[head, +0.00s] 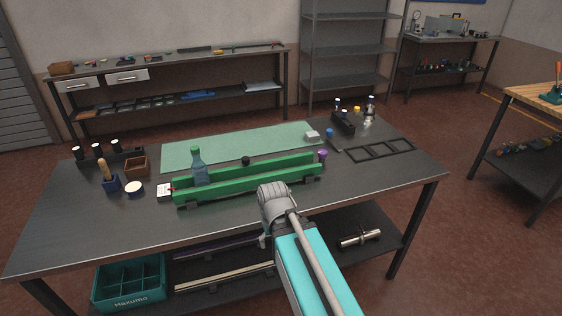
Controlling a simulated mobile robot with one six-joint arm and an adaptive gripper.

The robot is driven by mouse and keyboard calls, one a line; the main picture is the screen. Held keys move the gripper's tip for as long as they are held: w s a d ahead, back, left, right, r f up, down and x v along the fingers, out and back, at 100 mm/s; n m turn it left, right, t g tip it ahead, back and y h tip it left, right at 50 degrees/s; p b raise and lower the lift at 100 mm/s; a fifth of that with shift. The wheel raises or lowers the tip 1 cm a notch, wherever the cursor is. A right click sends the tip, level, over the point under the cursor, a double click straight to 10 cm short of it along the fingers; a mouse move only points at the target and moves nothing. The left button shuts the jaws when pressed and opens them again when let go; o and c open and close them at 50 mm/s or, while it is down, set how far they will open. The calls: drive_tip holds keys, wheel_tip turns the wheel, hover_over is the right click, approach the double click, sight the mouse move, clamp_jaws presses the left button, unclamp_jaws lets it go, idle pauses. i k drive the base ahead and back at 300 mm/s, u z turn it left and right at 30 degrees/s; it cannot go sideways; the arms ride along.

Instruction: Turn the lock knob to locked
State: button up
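A long green fixture with two raised rails (245,181) lies across the front middle of the table. A small white block with a red part (166,190) is at its left end; whether this is the lock knob is too small to tell. A small black knob-like piece (245,161) shows at the fixture's back rail, and a purple round piece (322,154) is by its right end. A bottle with a green cap (199,168) stands upright at the fixture's left part. My arm reaches up to the fixture's front right; its fingers are not visible.
On the dark table (110,228) are a green mat (215,148), a wooden box (137,167), a blue cup (111,184), a white-topped round container (134,188), a black frame (375,150) and a black caddy (343,122). The front left of the table is clear.

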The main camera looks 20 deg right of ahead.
sight(322, 153)
drive_tip(key=k, duration=1.3)
drive_tip(key=z, duration=0.35)
drive_tip(key=i, duration=1.75)
drive_tip(key=u, duration=0.3)
